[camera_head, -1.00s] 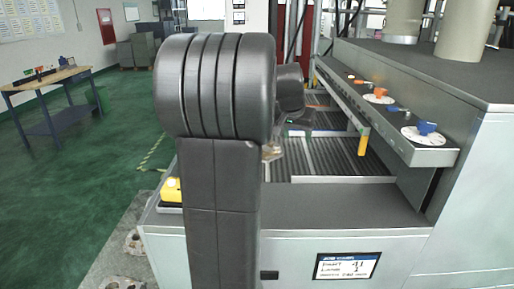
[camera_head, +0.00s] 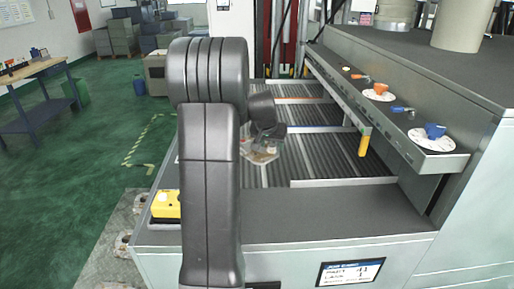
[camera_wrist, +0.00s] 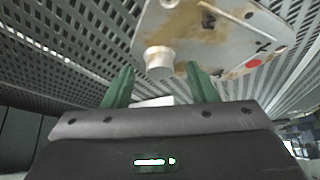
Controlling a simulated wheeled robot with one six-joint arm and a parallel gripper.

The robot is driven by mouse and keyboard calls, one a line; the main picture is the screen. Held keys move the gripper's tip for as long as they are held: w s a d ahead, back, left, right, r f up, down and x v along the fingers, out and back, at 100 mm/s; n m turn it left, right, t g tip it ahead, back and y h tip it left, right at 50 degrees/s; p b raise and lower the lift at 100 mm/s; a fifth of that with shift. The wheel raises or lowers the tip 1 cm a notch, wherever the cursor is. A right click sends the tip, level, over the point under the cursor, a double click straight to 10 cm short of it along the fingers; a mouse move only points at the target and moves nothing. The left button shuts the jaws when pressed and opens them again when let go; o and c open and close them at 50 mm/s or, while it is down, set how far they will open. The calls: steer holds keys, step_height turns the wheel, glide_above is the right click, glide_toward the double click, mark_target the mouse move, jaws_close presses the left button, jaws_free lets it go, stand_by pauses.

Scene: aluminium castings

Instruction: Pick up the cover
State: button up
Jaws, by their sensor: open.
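The cover (camera_wrist: 212,40) is a pale grey, brown-stained plate with dark holes, a red spot and a short white round boss (camera_wrist: 159,62). In the wrist view it lies ahead of my gripper (camera_wrist: 160,78), whose two green fingers are apart, one on each side of the boss. I cannot tell whether either finger touches it. In the head view the cover (camera_head: 261,157) shows small on the dark ribbed bed, just below my wrist. My own arm hides part of that area and the fingers there.
The ribbed bed (camera_head: 335,158) has pale dividing strips. A yellow box (camera_head: 165,205) sits at the near left corner.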

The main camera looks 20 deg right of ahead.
steer(key=shift+w+d+f, duration=0.1)
steer(key=shift+f, duration=0.1)
jaws_close()
steer(key=shift+r, duration=0.1)
